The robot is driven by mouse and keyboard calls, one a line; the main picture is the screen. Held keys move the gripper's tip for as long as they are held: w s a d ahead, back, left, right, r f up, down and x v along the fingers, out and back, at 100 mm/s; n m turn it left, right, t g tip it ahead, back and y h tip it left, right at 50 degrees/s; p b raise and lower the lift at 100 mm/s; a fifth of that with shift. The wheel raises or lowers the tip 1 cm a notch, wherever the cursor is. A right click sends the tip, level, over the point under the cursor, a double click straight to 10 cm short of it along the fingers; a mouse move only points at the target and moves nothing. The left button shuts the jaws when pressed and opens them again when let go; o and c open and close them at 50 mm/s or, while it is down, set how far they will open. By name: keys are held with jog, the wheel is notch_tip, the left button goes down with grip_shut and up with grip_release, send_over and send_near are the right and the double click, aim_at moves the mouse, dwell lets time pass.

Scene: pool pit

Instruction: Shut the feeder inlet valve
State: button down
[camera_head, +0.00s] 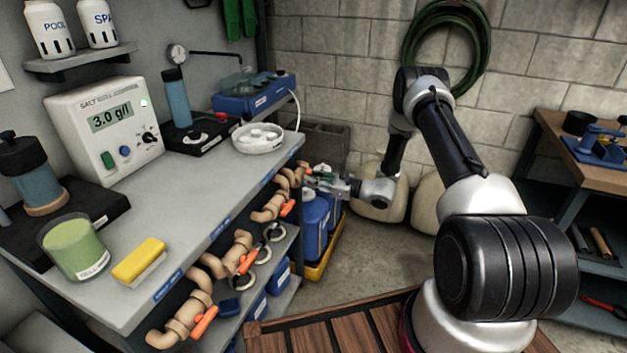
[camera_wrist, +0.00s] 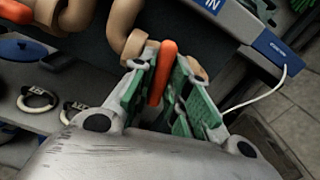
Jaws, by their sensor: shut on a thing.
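A row of tan pipe valves with orange lever handles runs along the bench's front edge in the head view. My gripper (camera_head: 318,180) is at the farthest valve (camera_head: 306,169), at the far end of the row. In the wrist view, that valve's orange handle (camera_wrist: 162,70) stands between the green finger pads of my gripper (camera_wrist: 160,95), which is shut on it. The tan pipe (camera_wrist: 133,45) shows behind the handle, partly hidden by the fingers. A blue label above it ends in "IN"; the rest is cut off, so I cannot confirm which valve this is.
Nearer valves have orange handles (camera_head: 247,262) and (camera_head: 204,322). The grey bench (camera_head: 200,185) carries a tester (camera_head: 105,125) and a yellow sponge (camera_head: 139,260). Blue jugs (camera_head: 313,225) stand in a yellow tray below my gripper. A wooden slatted platform (camera_head: 340,330) lies in front.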

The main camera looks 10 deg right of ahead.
jog(key=shift+f+m, duration=0.15)
jog(key=shift+m, duration=0.95)
jog(key=c, duration=1.4)
grip_release()
jog(key=shift+c, duration=0.2)
jog(key=shift+d, duration=0.15)
jog(key=v, duration=1.2)
